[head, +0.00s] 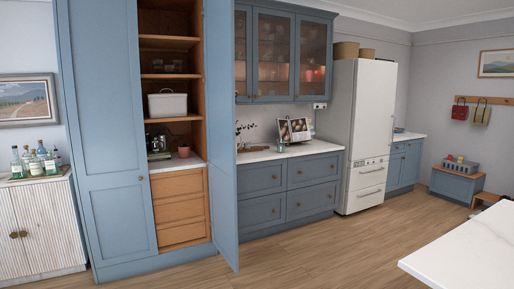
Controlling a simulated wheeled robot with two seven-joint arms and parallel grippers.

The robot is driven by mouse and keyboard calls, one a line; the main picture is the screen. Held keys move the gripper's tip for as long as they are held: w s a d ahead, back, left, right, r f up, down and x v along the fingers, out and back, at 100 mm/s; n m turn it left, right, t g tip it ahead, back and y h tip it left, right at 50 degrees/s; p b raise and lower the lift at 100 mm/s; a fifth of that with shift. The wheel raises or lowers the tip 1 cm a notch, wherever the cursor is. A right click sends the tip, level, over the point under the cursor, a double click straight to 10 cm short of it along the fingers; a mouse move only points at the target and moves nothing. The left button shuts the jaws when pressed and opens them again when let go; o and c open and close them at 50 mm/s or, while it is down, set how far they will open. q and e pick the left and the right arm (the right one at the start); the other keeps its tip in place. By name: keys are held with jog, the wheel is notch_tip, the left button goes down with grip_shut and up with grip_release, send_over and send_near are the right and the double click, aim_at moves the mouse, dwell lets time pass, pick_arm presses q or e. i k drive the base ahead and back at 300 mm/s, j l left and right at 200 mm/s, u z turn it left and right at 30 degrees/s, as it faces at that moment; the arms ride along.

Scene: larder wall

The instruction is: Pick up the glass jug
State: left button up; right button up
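I cannot make out a glass jug for certain. More glassware shows dimly behind the glazed wall cabinet doors (273,50). Several glass bottles (36,162) stand on the ribbed white cabinet at the far left. Neither of my grippers is in view.
The larder's right door (221,140) stands open, jutting into the room. Inside are a white bin (167,105), a dark appliance (158,146) and a reddish mug (184,151). A white worktop (470,250) fills the lower right. The wooden floor (290,260) between is clear.

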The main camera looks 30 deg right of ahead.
aim_at(281, 149)
jog(key=i+l+z, duration=0.15)
jog(key=i, duration=0.4)
jog(key=i+l+z, duration=0.15)
jog(key=i, duration=0.35)
jog(key=i+z, duration=0.2)
jog(key=i, duration=0.3)
jog(key=i+z, duration=0.25)
jog(key=i, duration=0.25)
jog(key=i+z, duration=0.2)
jog(key=i, duration=0.25)
jog(key=i+j+z, duration=0.25)
jog(key=i, duration=0.25)
jog(key=i+l+z, duration=0.15)
jog(key=i+z, duration=0.2)
jog(key=i, duration=0.15)
jog(key=i+z, duration=0.3)
jog(key=i, duration=0.2)
jog(key=i+z, duration=0.35)
jog(key=i, duration=0.15)
jog(key=i+l+u, duration=0.1)
jog(key=i+u, duration=0.3)
jog(key=i+l+u, duration=0.15)
jog(key=u, duration=0.25)
jog(key=i+l+u, duration=0.3)
jog(key=u, duration=0.15)
jog(key=i, duration=0.05)
